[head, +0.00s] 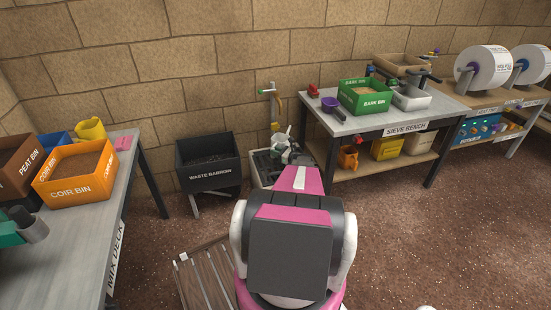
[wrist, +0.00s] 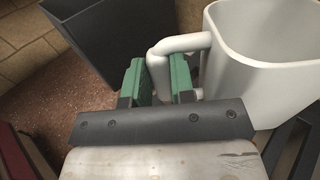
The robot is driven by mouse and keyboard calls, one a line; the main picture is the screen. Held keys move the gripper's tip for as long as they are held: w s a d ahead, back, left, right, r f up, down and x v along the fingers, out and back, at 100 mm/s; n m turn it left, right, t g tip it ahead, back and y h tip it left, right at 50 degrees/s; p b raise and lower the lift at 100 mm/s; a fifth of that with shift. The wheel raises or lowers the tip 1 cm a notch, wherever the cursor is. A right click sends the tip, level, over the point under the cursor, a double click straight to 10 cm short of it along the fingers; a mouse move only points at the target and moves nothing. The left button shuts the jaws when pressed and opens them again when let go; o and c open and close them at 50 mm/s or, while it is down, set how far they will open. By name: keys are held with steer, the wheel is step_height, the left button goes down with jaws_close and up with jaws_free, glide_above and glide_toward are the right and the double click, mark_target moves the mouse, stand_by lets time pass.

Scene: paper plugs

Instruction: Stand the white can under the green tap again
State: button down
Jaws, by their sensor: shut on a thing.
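The white can (wrist: 268,75) fills the right of the wrist view, open at the top, with a round tubular handle on its left side. My gripper (wrist: 160,80) has its green fingers closed on that handle, one on each side. The can's base is hidden. In the head view a tap with a green end (head: 262,93) stands against the wall, with a yellow part below it. My gripper (head: 281,141) is low in front of it, partly hidden by my arm; the can is too small and covered there to make out clearly.
A pale tray with a dark grate (head: 261,168) lies on the floor below the tap. The waste barrow (head: 208,162) stands close on its left, also dark in the wrist view (wrist: 110,35). The sieve bench (head: 357,122) stands close on the right.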

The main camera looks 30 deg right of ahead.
steer(key=shift+f, duration=1.95)
steer(key=c, duration=1)
jaws_free()
steer(key=shift+o, duration=0.2)
steer(key=shift+r, duration=0.15)
